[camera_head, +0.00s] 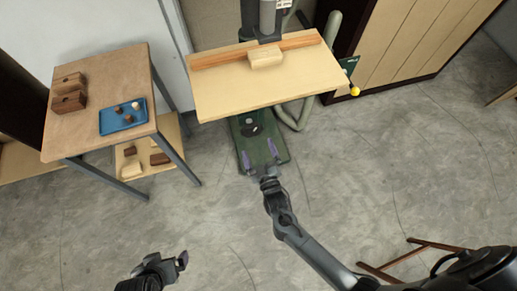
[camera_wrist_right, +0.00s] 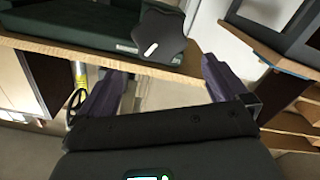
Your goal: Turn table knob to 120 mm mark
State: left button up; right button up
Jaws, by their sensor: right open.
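The table knob (camera_wrist_right: 160,32) is a black, lobed knob with a white pointer line, at the top middle of the right wrist view. It sits at the edge of a dark green machine part. In the head view a dark round shape (camera_head: 251,128) on the green machine base (camera_head: 268,148) may be the same knob. My right gripper (camera_head: 259,156) is open and empty, its purple fingers apart, below the knob and not touching it. The fingers also show in the right wrist view (camera_wrist_right: 158,85). No mark numbers are legible. My left gripper (camera_head: 180,262) hangs low at the left.
A wooden machine table (camera_head: 225,95) with a fence and a block (camera_head: 265,57) stands above the base. A side table (camera_head: 95,75) at the left holds wood blocks and a blue tray (camera_head: 123,118). Wooden panelling is at the right.

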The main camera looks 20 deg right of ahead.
aim_at(252, 131)
jog(key=shift+n, duration=0.3)
jog(key=w+b, duration=0.2)
jog(key=w, duration=0.1)
jog(key=w+d+b, duration=0.1)
jog(key=w+b, duration=0.1)
jog(key=w, duration=0.2)
jog(key=w+b, duration=0.2)
jog(key=w, duration=0.2)
jog(key=shift+d+f, duration=0.2)
jog(key=shift+f, duration=0.05)
jog(key=c, duration=0.7)
jog(key=shift+r+m, duration=0.1)
jog(key=shift+m, duration=1.1)
